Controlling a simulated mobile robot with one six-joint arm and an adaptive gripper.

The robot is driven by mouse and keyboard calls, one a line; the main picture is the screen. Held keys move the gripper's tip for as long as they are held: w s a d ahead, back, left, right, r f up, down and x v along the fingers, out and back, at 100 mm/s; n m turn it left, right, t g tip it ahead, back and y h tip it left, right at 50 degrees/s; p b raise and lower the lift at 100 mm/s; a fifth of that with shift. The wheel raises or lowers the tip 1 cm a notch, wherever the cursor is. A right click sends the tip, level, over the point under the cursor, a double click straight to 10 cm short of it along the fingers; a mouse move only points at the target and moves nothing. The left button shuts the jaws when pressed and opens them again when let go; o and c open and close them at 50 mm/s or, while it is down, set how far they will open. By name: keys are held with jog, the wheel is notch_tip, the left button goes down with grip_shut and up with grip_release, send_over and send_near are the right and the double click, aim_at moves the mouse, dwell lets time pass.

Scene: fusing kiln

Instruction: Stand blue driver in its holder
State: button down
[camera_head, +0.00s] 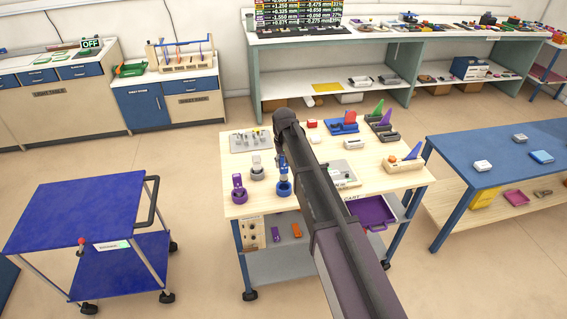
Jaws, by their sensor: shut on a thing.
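The blue driver (282,162) is small and upright at the end of my arm, directly above or in the blue round holder (284,190) on the wooden-topped cart. I cannot tell from this angle how deep it sits. My gripper (281,155) points down and is shut on the blue driver. The arm's dark end hides part of the gripper and of the driver's top.
A purple holder (238,193) and a grey holder (257,172) stand close left of the blue one. A grey tray (250,147) with small parts lies behind them. My arm crosses the cart top (405,179). A blue trolley (75,207) stands left.

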aim_at(284, 173)
jog(key=shift+f+b, duration=0.85)
jog(key=shift+f, duration=0.25)
jog(key=shift+f+b, duration=2.1)
dwell(1.5)
jog(key=shift+c, duration=0.8)
grip_release()
jog(key=shift+r, duration=0.2)
notch_tip(284, 173, up, 10)
jog(key=p, duration=1)
jog(key=shift+f, duration=0.2)
